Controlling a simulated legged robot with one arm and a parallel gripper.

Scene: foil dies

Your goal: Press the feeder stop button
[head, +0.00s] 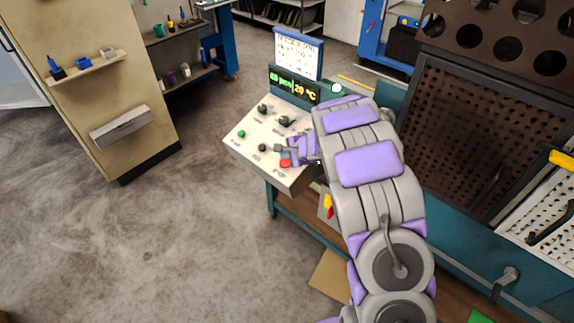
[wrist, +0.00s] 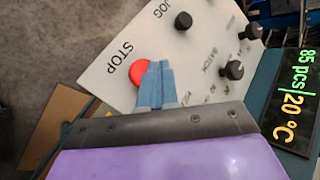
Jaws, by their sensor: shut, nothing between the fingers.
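The red stop button (wrist: 137,73) sits on the sloped pale control panel (wrist: 105,75), beside the printed word STOP. It also shows in the head view (head: 285,163) at the panel's front right part. My gripper (wrist: 158,68) is shut and empty, its blue-grey fingers side by side. In the wrist view the fingertips overlap the button's right edge and hide part of it. In the head view my gripper is right at the button, just above it in the picture. I cannot tell whether the fingertips touch the button.
A green button (head: 241,133) and several black knobs (head: 284,120) share the panel. A display (head: 293,87) reading 85 pcs and 20 °C stands behind it. A perforated dark machine (head: 480,130) is at the right. A beige cabinet (head: 90,80) stands left, with open floor between.

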